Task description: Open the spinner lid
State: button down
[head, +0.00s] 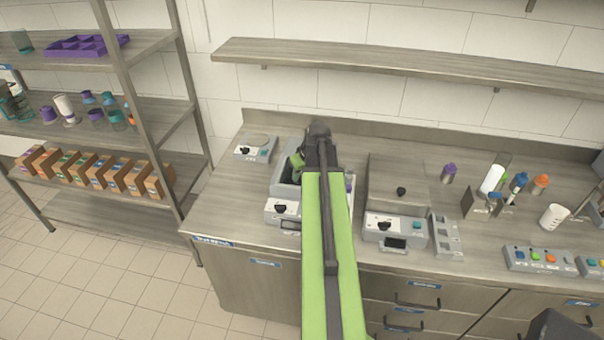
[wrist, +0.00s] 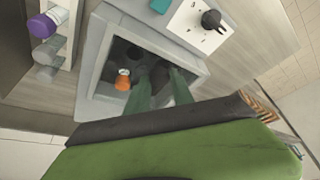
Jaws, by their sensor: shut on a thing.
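The spinner (head: 282,209) is a grey box with a black knob on its front panel, partly behind my arm in the head view. In the wrist view the spinner (wrist: 101,52) shows a dark inside with an orange-capped tube (wrist: 123,79). My green gripper (head: 302,165) is at the box, mostly covered by the arm. In the wrist view its fingers (wrist: 160,88) reach to the box's near edge, shut on what I take to be the lid. The lid itself and its exact angle are hard to make out.
A similar grey unit (head: 395,229) stands to the right with a flat top and black knob. A small panel unit (head: 256,148) is at the back left. A grey rack (head: 446,237) and several bottles stand farther right. A shelf unit (head: 120,160) borders the left.

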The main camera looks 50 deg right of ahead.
jog(key=w+d, duration=0.2)
jog(key=d, duration=0.2)
jog(key=w+d, duration=0.3)
jog(key=d, duration=0.1)
jog(key=w+d, duration=0.2)
jog(key=d, duration=0.2)
jog(key=shift+w+d, duration=0.1)
jog(key=shift+w, duration=0.2)
jog(key=c, duration=1.1)
grip_release()
